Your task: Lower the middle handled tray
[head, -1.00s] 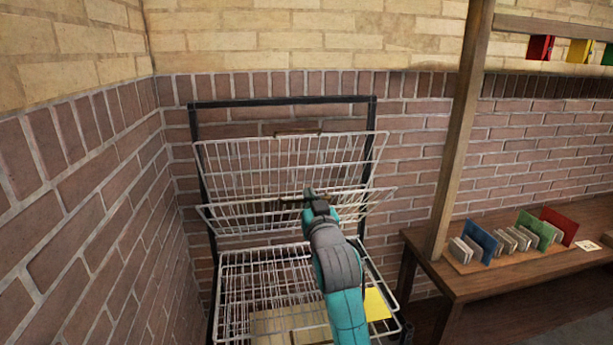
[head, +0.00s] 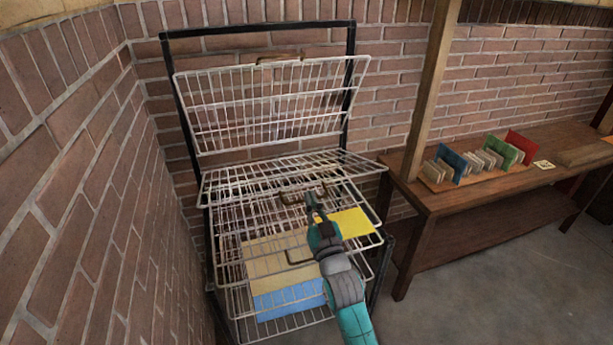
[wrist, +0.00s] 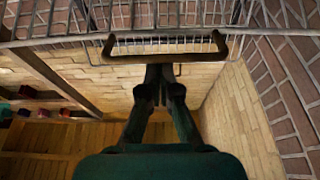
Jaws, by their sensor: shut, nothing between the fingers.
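The middle wire tray (head: 250,178) hangs nearly level in the black-framed rack, its front rim low over the tray below. Its brown handle (head: 289,197) is at the front rim; it also shows in the wrist view (wrist: 200,57), with wire mesh behind it. My gripper (head: 312,197) is shut and empty. Its fingertips (wrist: 160,72) are right at the middle of the handle; I cannot tell whether they touch it. The top wire tray (head: 265,105) is tilted steeply up, with a brown handle (head: 278,58) on its upper edge.
Lower wire trays hold yellow (head: 352,222), tan (head: 265,262) and blue (head: 285,299) sheets. A brick wall (head: 70,190) stands close on the left. A wooden bench (head: 440,203) with a rack of coloured cards (head: 480,160) stands at right. The floor (head: 500,280) before it is clear.

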